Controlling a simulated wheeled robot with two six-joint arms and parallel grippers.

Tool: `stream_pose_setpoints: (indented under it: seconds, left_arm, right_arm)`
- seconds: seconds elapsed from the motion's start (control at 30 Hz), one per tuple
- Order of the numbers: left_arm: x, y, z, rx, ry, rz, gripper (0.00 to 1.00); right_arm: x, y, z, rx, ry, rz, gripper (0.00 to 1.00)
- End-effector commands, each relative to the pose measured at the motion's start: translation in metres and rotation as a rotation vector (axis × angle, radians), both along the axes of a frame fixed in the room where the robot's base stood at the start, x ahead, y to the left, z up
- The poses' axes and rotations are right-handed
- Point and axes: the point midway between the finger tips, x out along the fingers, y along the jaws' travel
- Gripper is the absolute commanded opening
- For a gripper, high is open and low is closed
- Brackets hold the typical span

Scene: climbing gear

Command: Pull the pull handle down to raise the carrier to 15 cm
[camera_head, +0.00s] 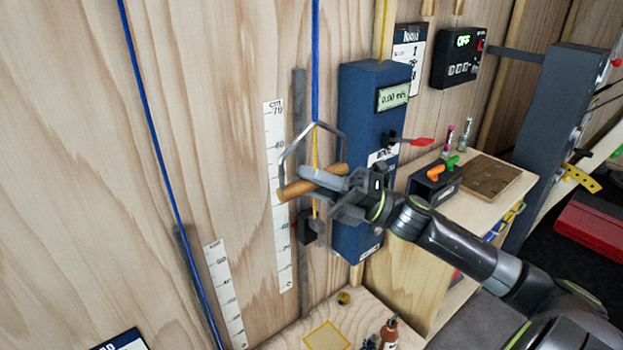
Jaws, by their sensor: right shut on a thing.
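The pull handle (296,189) is a wooden bar in a grey metal bracket, hanging from a blue rope in front of the plywood wall. My right gripper (322,188) comes in from the right and is shut around the bar; its fingers cover part of it. A tall centimetre scale (274,150) is on the wall just left of the handle. A shorter scale (226,295) stands lower left, beside another blue rope (160,150). I cannot make out the carrier. My left gripper is not in view.
A blue box (358,110) with a display reading 0.00 m/s and a red lever (418,141) stands right behind my gripper. A wooden cabinet (400,268) with small items is under my right arm. A small bottle (389,332) stands on the low wooden surface below.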

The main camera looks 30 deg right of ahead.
Motion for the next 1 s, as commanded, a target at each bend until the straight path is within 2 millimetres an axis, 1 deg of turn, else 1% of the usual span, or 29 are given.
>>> stream_pose_setpoints:
  seconds: [0.03, 0.7, 0.83, 1.0]
  left_arm:
    - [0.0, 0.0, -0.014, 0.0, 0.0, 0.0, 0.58]
    - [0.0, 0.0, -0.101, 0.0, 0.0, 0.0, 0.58]
    - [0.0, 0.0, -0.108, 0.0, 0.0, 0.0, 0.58]
    - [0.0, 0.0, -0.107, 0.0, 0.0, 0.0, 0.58]
  right_arm:
    - [-0.001, 0.0, -0.017, -0.001, 0.003, -0.001, 0.0]
    - [-0.001, 0.0, -0.125, -0.004, 0.003, -0.001, 0.0]
    - [-0.001, 0.0, -0.136, -0.003, 0.004, -0.001, 0.0]
    - [-0.001, 0.0, -0.135, -0.003, 0.004, -0.001, 0.0]
